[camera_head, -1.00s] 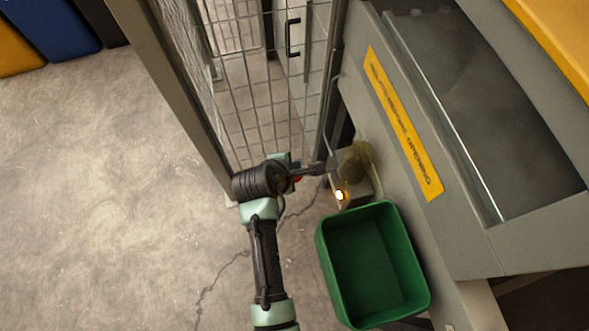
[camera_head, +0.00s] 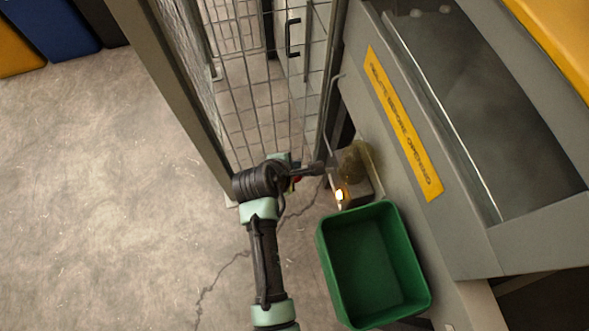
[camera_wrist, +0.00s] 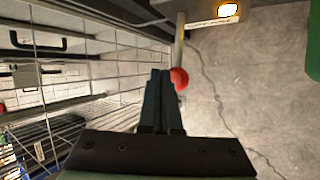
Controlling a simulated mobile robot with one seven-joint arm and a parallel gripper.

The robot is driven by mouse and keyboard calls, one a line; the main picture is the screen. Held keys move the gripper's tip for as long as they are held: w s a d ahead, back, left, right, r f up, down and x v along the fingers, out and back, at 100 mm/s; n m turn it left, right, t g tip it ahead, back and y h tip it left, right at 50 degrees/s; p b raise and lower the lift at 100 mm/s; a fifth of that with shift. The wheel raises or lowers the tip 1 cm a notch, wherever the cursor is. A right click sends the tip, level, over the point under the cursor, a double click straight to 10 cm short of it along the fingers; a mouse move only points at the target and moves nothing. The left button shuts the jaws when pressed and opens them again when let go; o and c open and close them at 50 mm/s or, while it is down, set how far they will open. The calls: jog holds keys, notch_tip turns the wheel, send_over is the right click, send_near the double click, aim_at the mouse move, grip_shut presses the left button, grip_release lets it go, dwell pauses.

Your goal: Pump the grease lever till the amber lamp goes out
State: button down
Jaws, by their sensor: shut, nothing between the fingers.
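The grease lever is a thin rod (camera_wrist: 180,38) with a red ball knob (camera_wrist: 179,79) at its end. In the wrist view my gripper (camera_wrist: 160,73) is shut and empty, its tips just left of the knob. The knob overlaps the right finger's edge; I cannot tell whether they touch. The amber lamp (camera_head: 340,195) is lit on the pump box (camera_head: 352,191), and it also glows in the wrist view (camera_wrist: 228,10). A cloudy yellowish reservoir (camera_head: 354,159) sits above the box. In the head view my gripper (camera_head: 328,167) partly hides the lever.
A green bin (camera_head: 322,255) stands just below the pump box. A wire mesh fence (camera_head: 262,110) rises close behind my arm. The grey machine (camera_head: 460,225) with a yellow label fills the right. The concrete floor (camera_head: 100,190) at left is clear.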

jog(key=shift+f, duration=0.1)
jog(key=shift+a+f, duration=0.1)
jog(key=shift+f, duration=0.2)
jog(key=shift+s+a+f+b, duration=0.1)
jog(key=shift+a+f+b, duration=0.1)
jog(key=shift+f+b, duration=0.55)
jog(key=shift+s+a+f+b, duration=0.1)
jog(key=shift+a+f+b, duration=0.2)
jog(key=shift+f, duration=0.75)
jog(key=shift+s+a+f+b, duration=0.15)
jog(key=shift+f+b, duration=0.45)
jog(key=shift+f, duration=0.3)
dwell(2.7)
jog(key=shift+w, duration=0.1)
jog(key=shift+w+d+r+p, duration=0.1)
jog(key=shift+d+r+p, duration=0.15)
jog(key=shift+r+p, duration=0.85)
jog(key=shift+w+d+r+p, duration=0.1)
jog(key=shift+d+r+p, duration=0.15)
jog(key=shift+r+p, duration=0.85)
jog(key=shift+w+d+r+p, duration=0.1)
jog(key=shift+d+r+p, duration=0.15)
jog(key=shift+r+p, duration=0.85)
jog(key=shift+f, duration=0.15)
